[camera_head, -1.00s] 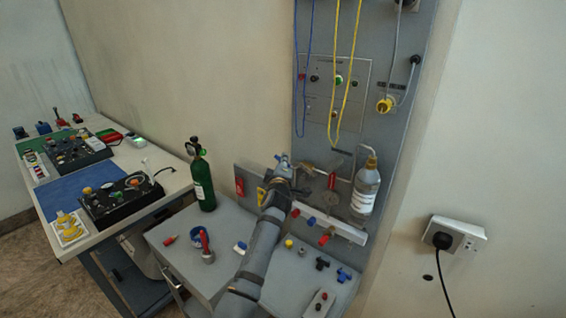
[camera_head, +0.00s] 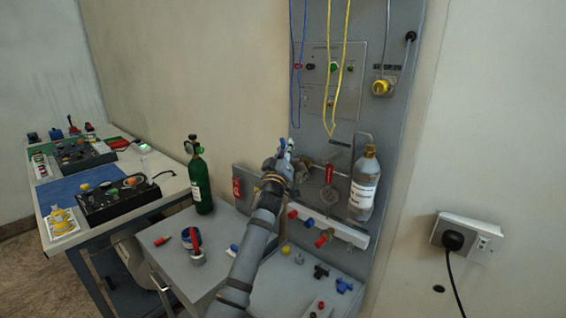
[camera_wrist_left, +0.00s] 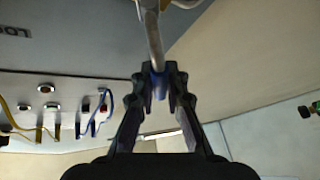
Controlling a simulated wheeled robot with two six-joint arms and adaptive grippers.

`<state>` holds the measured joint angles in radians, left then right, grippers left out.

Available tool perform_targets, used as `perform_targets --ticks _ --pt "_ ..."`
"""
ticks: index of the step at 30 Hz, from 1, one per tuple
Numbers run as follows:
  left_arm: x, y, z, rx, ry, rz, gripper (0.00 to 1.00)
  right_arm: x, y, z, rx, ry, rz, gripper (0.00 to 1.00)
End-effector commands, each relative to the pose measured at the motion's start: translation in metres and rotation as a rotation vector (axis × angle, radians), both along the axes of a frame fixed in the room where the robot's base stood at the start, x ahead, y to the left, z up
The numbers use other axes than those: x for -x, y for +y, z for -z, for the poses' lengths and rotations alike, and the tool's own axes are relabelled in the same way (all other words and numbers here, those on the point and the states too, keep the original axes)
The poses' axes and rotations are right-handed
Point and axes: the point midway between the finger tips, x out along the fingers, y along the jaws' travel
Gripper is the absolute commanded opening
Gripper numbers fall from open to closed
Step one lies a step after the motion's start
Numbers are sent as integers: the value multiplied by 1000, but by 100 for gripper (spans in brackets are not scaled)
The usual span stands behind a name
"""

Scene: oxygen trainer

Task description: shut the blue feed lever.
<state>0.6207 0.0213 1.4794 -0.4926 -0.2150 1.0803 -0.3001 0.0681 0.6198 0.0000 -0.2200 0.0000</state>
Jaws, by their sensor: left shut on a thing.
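The blue feed lever (camera_wrist_left: 158,90) shows as a small blue end between my left fingertips in the left wrist view, at the end of a grey metal pipe or stem (camera_wrist_left: 152,35). My left gripper (camera_wrist_left: 158,76) is shut on it. In the head view my left gripper (camera_head: 283,154) is at the left edge of the grey wall panel, and its fingers and wrist cover most of the lever. The lever's exact angle cannot be told. My right gripper is not in view.
A red-handled valve (camera_head: 329,174) and a clear bottle (camera_head: 365,184) are right of the gripper. A manifold with coloured knobs (camera_head: 345,233) is below. A green cylinder (camera_head: 201,183) stands left. Blue (camera_head: 299,60) and yellow cords (camera_head: 346,70) hang above.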

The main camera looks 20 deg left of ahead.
Motion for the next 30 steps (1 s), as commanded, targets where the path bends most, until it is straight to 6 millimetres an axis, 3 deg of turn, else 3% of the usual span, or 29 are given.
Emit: perform_targets --ticks 5,16,30 --pt "3 -8 -7 -155 -53 -1 0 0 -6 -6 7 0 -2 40" --pt "9 -25 -15 -424 -148 -3 0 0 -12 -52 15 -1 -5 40" --pt "13 -35 -13 -563 -204 -4 0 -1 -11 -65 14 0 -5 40"
